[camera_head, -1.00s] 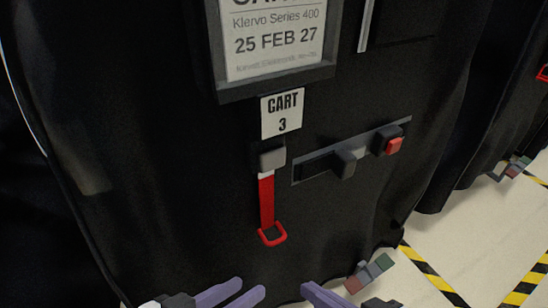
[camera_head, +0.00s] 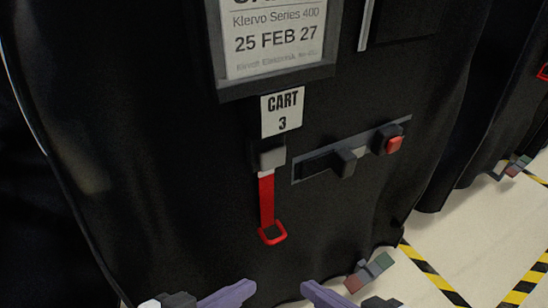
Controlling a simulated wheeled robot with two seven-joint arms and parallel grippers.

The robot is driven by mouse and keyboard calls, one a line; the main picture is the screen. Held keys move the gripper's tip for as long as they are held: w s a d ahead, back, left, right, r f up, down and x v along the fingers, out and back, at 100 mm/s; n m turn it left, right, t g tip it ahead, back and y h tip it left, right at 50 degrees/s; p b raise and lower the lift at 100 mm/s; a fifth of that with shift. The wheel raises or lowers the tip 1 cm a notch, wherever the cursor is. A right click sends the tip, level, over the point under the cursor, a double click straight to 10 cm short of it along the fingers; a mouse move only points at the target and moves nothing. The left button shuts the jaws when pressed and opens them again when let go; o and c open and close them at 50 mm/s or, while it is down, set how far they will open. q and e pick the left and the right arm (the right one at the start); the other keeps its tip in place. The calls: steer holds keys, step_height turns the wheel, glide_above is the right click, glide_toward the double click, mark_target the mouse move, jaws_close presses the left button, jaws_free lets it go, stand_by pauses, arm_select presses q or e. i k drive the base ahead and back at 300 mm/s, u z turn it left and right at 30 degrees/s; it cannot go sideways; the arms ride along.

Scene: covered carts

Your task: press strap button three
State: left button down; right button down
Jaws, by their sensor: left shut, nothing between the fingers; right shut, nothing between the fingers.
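A black covered cart carries a white label reading "CART 3" (camera_head: 282,115). Just below the label is a dark grey block (camera_head: 270,154) with a red strap (camera_head: 266,198) hanging from it, ending in a red loop (camera_head: 272,233). To the right, a dark slotted plate (camera_head: 314,166) bears a grey block (camera_head: 345,162) and a dark block with a red button (camera_head: 394,145). My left gripper (camera_head: 248,288), purple-fingered, is shut and empty at the bottom edge, below the strap. My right gripper (camera_head: 309,288) is shut and empty at the bottom edge, right of it. Neither touches the cart's fittings.
A framed sign (camera_head: 275,38) dated 25 FEB 27 hangs above the label. A caster with a red and green part (camera_head: 368,272) shows at the cart's lower right. Pale floor with yellow-black tape (camera_head: 432,275) lies right, beside another covered cart (camera_head: 475,110).

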mark_target(271, 158)
steer(key=z, duration=0.25)
steer(key=k, duration=0.75)
steer(key=z, duration=0.5)
